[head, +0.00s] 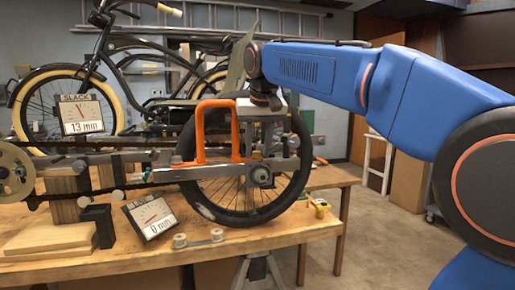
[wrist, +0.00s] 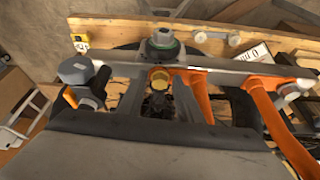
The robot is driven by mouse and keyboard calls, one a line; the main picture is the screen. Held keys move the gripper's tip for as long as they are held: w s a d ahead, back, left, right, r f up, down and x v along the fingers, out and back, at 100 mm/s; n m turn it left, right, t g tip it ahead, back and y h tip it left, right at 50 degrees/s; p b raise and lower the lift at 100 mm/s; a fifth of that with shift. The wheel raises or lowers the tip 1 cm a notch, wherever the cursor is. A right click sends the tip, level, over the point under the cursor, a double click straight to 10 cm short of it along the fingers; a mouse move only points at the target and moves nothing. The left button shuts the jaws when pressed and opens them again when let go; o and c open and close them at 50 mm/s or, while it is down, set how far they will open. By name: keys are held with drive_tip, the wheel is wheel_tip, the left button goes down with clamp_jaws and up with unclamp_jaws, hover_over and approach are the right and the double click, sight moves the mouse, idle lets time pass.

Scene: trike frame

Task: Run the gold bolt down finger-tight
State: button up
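The gold bolt (wrist: 159,78) shows its round head in the middle of the wrist view, beside a grey bar of the frame and left of an orange bracket (wrist: 192,94). My gripper (head: 264,132) points down at the wheel's axle area, just right of the orange bracket (head: 202,130). In the wrist view a dark grey body fills the bottom, and dark parts lie just below the bolt head. I cannot tell whether fingers touch the bolt or how wide they stand.
A wheel (head: 246,196) with chain stands at the wooden bench's (head: 120,262) edge. A small yellow item (head: 320,205) lies right of the wheel. Floor at right is mostly open.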

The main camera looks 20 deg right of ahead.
idle(0.3)
drive_tip(key=shift+d+n+y, duration=0.1)
drive_tip(key=shift+n+y, duration=0.3)
drive_tip(key=shift+n, duration=0.5)
drive_tip(key=shift+d+n, duration=0.1)
drive_tip(key=shift+n, duration=0.4)
drive_tip(key=shift+n+y, duration=0.3)
drive_tip(key=shift+n, duration=0.1)
drive_tip(key=shift+w+d+n+y, duration=0.1)
drive_tip(key=shift+n+y, duration=0.2)
drive_tip(key=shift+n, duration=0.6)
drive_tip(key=shift+n+y, duration=0.3)
drive_tip(key=shift+n, duration=0.5)
